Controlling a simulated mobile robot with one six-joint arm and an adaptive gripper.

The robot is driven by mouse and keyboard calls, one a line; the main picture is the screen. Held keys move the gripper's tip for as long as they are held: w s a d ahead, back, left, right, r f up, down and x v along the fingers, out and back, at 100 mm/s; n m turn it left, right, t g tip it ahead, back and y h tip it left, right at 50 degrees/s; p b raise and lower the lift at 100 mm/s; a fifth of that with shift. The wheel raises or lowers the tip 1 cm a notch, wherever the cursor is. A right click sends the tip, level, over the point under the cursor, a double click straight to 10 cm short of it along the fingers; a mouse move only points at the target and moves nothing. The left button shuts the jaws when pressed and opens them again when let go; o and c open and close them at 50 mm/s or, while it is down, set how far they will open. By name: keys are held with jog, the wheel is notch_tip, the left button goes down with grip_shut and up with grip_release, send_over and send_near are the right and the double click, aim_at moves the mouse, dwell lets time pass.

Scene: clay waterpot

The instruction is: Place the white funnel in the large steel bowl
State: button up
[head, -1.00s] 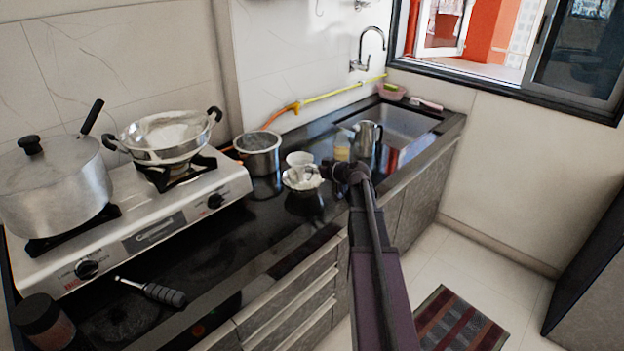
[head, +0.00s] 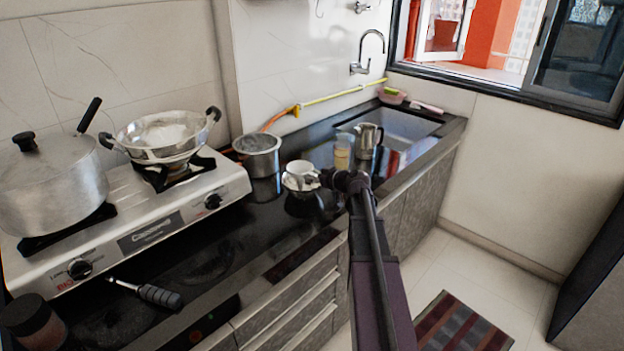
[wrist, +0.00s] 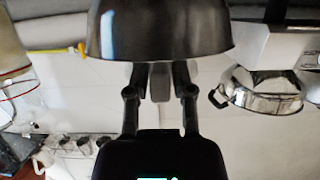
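A white cup-shaped piece (head: 300,177), which looks like the funnel, shows just left of my gripper (head: 335,180) in the head view. I cannot tell whether they touch. A wide steel bowl (head: 158,152) with two dark handles sits on the stove at left; it also shows at right in the wrist view (wrist: 262,96), upside down. In the wrist view my gripper's two fingers (wrist: 160,76) stand apart, with a grey part between them. A large dark grey rounded body (wrist: 160,32) lies just beyond them; I cannot tell what it is.
A steel pot (head: 258,160) stands between stove and white piece. A lidded pot (head: 50,190) stands on the stove's left burner. A steel jug (head: 368,142) and small jar (head: 342,155) are near the sink. A black-handled tool (head: 158,296) lies on the front counter.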

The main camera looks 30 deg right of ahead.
jog(key=shift+o, duration=0.5)
jog(key=shift+r, duration=0.2)
jog(key=p+v, duration=0.4)
jog(key=v, duration=0.8)
dwell(0.6)
